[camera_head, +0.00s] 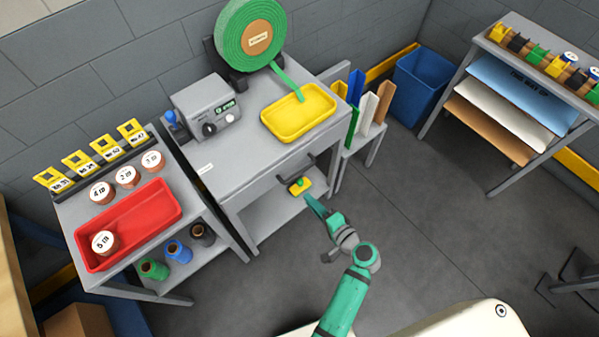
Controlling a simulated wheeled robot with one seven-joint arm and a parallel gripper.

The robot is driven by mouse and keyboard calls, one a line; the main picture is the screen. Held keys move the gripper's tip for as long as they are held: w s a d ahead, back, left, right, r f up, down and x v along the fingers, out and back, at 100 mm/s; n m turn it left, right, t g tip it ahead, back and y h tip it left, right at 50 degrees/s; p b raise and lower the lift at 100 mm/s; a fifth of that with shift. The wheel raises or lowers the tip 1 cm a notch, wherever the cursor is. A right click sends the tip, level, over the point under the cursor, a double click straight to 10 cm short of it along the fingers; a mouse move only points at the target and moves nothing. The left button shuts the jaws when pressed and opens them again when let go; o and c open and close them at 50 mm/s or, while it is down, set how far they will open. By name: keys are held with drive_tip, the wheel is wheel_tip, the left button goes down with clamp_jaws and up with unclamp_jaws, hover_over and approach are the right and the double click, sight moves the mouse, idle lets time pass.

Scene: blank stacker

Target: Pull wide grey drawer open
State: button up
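The wide grey drawer (258,190) is in the front of the grey middle bench, under its top. Its front looks flush with the bench, so it appears shut.
The bench top holds a yellow tray (298,112), a grey meter box (208,108) and a green roll (248,36). Clear floor (440,235) lies to the right.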

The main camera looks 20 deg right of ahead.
sight(300, 172)
drive_tip(key=w+d+r+t+y, duration=0.1)
drive_tip(key=w+d+r, duration=0.1)
drive_tip(key=d+r, duration=0.15)
drive_tip(key=x, duration=1)
drive_tip(key=shift+a+r, duration=0.15)
drive_tip(key=shift+a, duration=0.05)
clamp_jaws()
